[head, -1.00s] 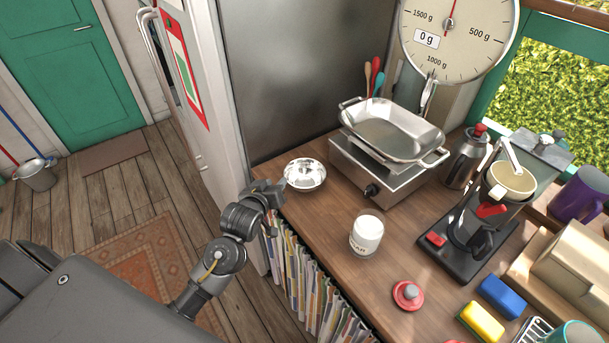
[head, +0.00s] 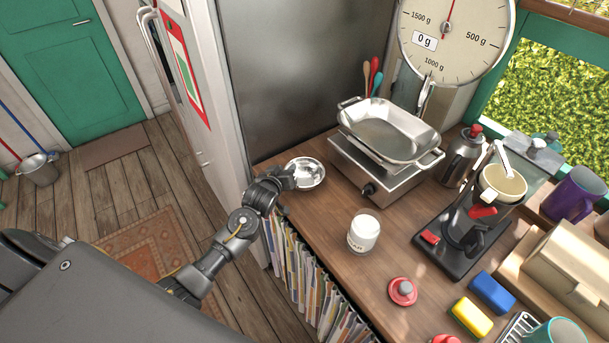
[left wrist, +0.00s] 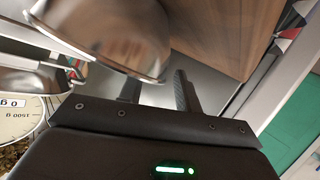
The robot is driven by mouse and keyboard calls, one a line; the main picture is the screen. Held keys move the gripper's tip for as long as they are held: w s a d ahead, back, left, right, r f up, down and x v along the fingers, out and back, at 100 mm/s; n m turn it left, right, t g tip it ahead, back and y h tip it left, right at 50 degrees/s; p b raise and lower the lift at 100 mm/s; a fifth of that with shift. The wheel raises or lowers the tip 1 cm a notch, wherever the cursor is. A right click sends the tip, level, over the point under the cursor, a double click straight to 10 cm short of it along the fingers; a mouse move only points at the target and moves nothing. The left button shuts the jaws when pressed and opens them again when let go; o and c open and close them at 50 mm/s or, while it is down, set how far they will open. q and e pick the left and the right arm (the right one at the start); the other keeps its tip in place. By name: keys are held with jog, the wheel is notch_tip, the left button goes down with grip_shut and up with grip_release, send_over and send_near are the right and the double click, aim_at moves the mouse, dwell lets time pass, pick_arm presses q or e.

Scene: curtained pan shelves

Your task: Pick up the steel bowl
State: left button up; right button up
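The steel bowl (head: 311,172) is a small shiny round dish at the left edge of the wooden counter, near the grey metal panel. My left gripper (head: 287,180) is at the bowl's left side, with its fingertips at the rim. In the left wrist view the bowl (left wrist: 125,35) fills the upper left, close to the fingers. My left gripper (left wrist: 157,88) shows two dark fingers standing apart there, with the bowl's edge by the gap and partly covering one finger. Whether the fingers touch the rim, I cannot tell. My right gripper is not in view.
A kitchen scale with a steel pan (head: 388,133) stands right of the bowl. A white-filled jar (head: 363,233) and a red lid (head: 402,291) are nearer. A coffee machine (head: 462,222) stands further right. Papers (head: 300,275) fill the shelf below the counter edge.

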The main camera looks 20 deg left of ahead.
pick_arm(q)
grip_shut()
jog(key=shift+r, duration=0.15)
dwell(0.4)
jog(key=shift+r+b, duration=0.25)
jog(key=shift+b, duration=0.15)
notch_tip(320, 180, up, 2)
jog(key=shift+r+b, duration=0.1)
jog(key=shift+b, duration=0.9)
jog(key=s+d+r, duration=0.2)
jog(key=s+r, duration=0.3)
jog(key=s, duration=0.1)
jog(key=s+d+r, duration=0.3)
jog(key=s+r, duration=0.2)
jog(key=s, duration=0.2)
jog(key=shift+d+p, duration=0.3)
jog(key=shift+p, duration=0.1)
